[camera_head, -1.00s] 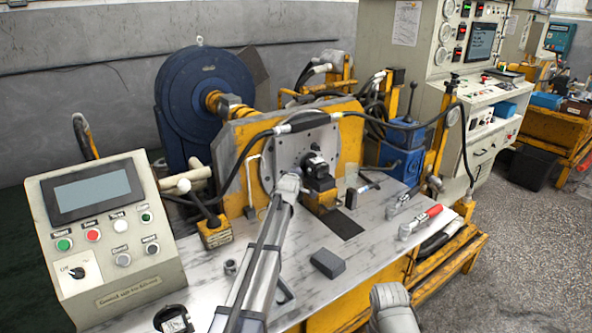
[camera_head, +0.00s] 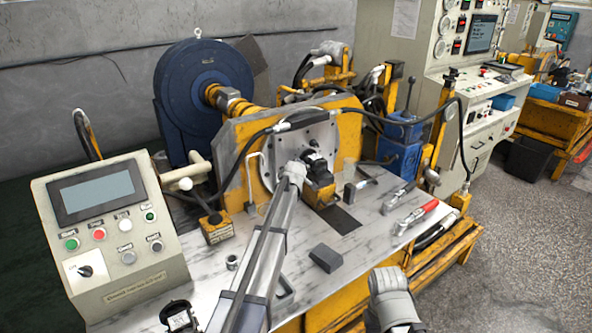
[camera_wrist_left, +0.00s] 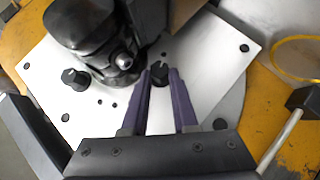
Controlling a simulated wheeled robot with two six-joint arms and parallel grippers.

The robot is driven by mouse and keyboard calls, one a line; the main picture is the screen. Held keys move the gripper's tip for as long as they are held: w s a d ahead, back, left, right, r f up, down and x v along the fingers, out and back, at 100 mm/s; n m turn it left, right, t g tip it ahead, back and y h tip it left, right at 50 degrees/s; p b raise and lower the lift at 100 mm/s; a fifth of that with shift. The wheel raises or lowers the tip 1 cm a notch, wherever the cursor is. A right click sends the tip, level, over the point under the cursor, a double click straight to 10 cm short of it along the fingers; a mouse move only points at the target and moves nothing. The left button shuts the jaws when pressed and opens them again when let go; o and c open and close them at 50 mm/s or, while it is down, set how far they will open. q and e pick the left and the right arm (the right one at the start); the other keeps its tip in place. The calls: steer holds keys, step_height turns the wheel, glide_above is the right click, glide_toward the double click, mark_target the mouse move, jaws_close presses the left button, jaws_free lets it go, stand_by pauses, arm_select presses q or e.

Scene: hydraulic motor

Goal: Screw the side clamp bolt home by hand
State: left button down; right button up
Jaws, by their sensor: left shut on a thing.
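A dark bolt head (camera_wrist_left: 160,72) stands out from the pale mounting plate (camera_wrist_left: 215,85) in the left wrist view. My left gripper (camera_wrist_left: 161,74) has its two purple fingers on either side of it, shut on it. The black hydraulic motor (camera_wrist_left: 85,30) is close to the left of the fingers. Another dark bolt (camera_wrist_left: 75,78) sits further left on the plate. In the head view, my left arm reaches up to the plate (camera_head: 278,150) and the motor (camera_head: 315,160), and its fingers are hidden there.
A grey block (camera_head: 326,257), a small ring (camera_head: 232,262) and a red-handled tool (camera_head: 415,216) lie on the bench top. The control box (camera_head: 110,230) stands at left. A black hose (camera_head: 245,160) arches beside the plate.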

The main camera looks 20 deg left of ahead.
arm_select(q)
steer(key=c, duration=0.7)
jaws_free()
